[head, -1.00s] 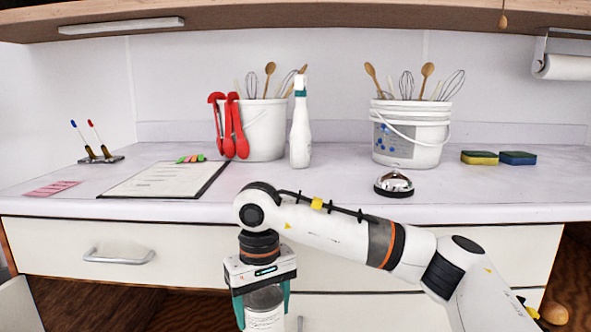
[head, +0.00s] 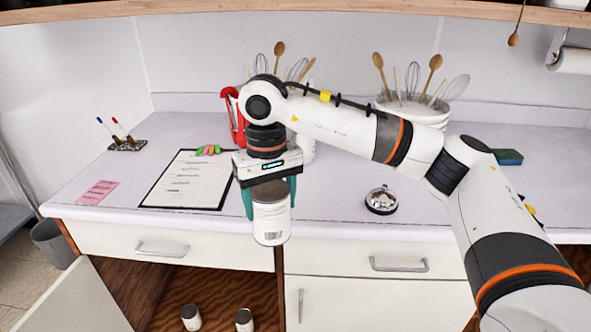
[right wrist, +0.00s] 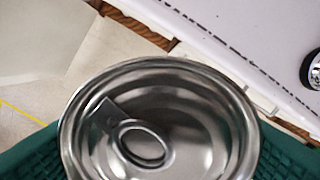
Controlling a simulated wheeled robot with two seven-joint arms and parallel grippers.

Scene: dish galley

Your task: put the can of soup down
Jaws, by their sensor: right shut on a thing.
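The can of soup (head: 271,222) has a white label and a metal top, and hangs upright between the green fingers of my right gripper (head: 270,197). The gripper is shut on it. In the head view the can shows in front of the counter's front edge, its lower part over the drawer fronts. In the right wrist view the can's ring-pull lid (right wrist: 160,125) fills the lower middle, between the green fingers. The counter (head: 335,215) lies behind and beside it. My left gripper is not in view.
A clipboard (head: 188,182) lies left of the gripper, with pink notes (head: 97,193) farther left. A service bell (head: 381,200) stands to the right. Counter between gripper and bell is clear. Below, a cabinet door (head: 75,305) is open, with two cans (head: 191,317) inside.

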